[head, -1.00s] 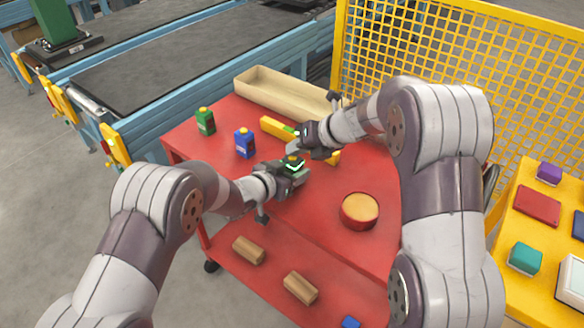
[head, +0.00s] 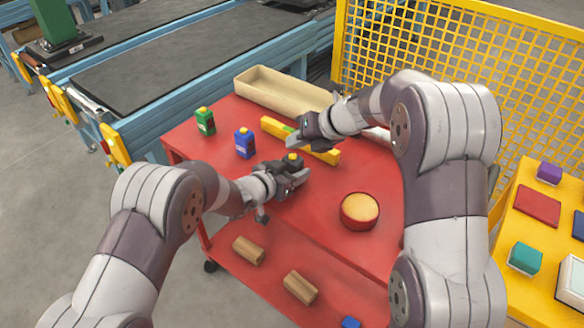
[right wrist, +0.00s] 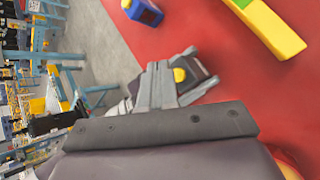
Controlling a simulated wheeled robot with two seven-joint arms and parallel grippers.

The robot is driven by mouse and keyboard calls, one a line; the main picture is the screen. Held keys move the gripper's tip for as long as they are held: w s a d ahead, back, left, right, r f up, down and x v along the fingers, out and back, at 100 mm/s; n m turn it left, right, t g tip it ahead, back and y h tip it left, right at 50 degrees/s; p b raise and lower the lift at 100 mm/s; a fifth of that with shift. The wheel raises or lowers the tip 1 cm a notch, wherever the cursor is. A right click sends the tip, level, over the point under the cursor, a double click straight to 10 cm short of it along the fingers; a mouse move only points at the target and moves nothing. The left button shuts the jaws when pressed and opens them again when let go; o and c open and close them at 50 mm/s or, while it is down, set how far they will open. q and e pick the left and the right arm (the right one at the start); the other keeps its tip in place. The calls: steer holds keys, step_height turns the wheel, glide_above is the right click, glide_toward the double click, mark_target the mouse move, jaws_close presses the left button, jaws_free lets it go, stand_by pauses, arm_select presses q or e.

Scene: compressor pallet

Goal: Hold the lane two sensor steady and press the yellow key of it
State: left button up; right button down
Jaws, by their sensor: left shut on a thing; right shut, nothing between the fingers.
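A small dark sensor with a yellow key on top (head: 292,158) is between the fingers of my left gripper (head: 297,176), above the red table. The dark sensor also shows in the right wrist view (right wrist: 195,72), partly hidden by grey fingers. My right gripper (head: 292,145) is shut and empty. Its tips are close above and behind the yellow key in the head view and appear apart from it. A green sensor (head: 205,122) and a blue sensor (head: 244,144), each with a yellow top, stand on the table to the left. I cannot read any lane marking.
A yellow bar with a green patch (head: 323,155) lies behind the grippers on the red table (head: 310,210). A beige tray (head: 270,95) is at the back. A round red-rimmed drum (head: 359,211) stands front right. Yellow mesh (head: 450,60) bounds the right side.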

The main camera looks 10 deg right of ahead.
mark_target(297, 159)
step_height(297, 159, up, 5)
steer(key=shift+f, duration=0.2)
stand_by(0.5)
arm_select(q)
steer(key=o, duration=1.2)
steer(key=shift+a, duration=0.1)
